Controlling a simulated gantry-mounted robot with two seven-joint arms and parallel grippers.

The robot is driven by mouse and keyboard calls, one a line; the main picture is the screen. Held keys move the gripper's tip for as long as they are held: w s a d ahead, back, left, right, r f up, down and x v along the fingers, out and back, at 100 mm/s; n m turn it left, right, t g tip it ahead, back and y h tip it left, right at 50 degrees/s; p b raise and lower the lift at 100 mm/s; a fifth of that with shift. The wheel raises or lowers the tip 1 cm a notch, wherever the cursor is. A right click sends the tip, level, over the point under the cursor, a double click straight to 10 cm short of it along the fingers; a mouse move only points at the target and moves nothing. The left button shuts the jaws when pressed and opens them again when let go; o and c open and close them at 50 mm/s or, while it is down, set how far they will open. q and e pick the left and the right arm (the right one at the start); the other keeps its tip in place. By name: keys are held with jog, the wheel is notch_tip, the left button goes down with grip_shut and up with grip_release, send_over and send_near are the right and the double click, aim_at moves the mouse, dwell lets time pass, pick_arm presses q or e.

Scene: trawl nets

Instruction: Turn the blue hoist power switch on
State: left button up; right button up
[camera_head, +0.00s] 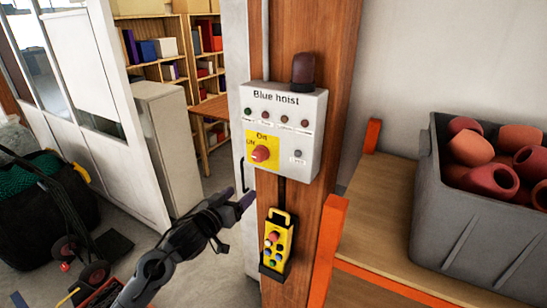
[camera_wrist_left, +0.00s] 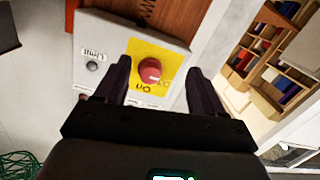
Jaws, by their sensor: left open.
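The Blue hoist control box (camera_head: 308,118) is light grey and fixed to a wooden post. Its red rotary switch (camera_head: 261,154) sits on a yellow plate (camera_head: 250,140) with "On" printed above the knob. The switch also shows in the left wrist view (camera_wrist_left: 151,72), between my fingers, with a pale mark on its right side. My left gripper (camera_head: 238,196) is open and empty, below and slightly left of the switch, apart from it. In the left wrist view my left gripper (camera_wrist_left: 163,85) has one finger either side of the knob in the picture. My right gripper is out of view.
A yellow pendant controller (camera_head: 276,243) hangs on the post below the box. A grey crate of reddish floats (camera_head: 440,190) stands on a wooden shelf (camera_head: 380,215) at right. An orange upright (camera_head: 328,250) stands beside the post. Floor left of the post is partly clear.

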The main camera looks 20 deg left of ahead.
pick_arm(q)
jog(key=t, duration=0.1)
send_near(257, 158)
jog(key=v, duration=0.2)
jog(key=p+x, duration=0.2)
jog(key=x, duration=0.7)
jog(key=shift+w+r, duration=0.1)
jog(key=shift+w, duration=0.1)
jog(key=shift+w+d+p, duration=0.15)
jog(key=shift+w+p, duration=0.2)
jog(key=shift+w, duration=0.35)
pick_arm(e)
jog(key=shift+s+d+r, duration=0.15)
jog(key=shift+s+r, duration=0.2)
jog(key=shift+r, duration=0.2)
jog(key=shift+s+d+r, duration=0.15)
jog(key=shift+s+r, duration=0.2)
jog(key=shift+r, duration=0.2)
pick_arm(q)
jog(key=c, duration=1.1)
jog(key=shift+o, duration=0.2)
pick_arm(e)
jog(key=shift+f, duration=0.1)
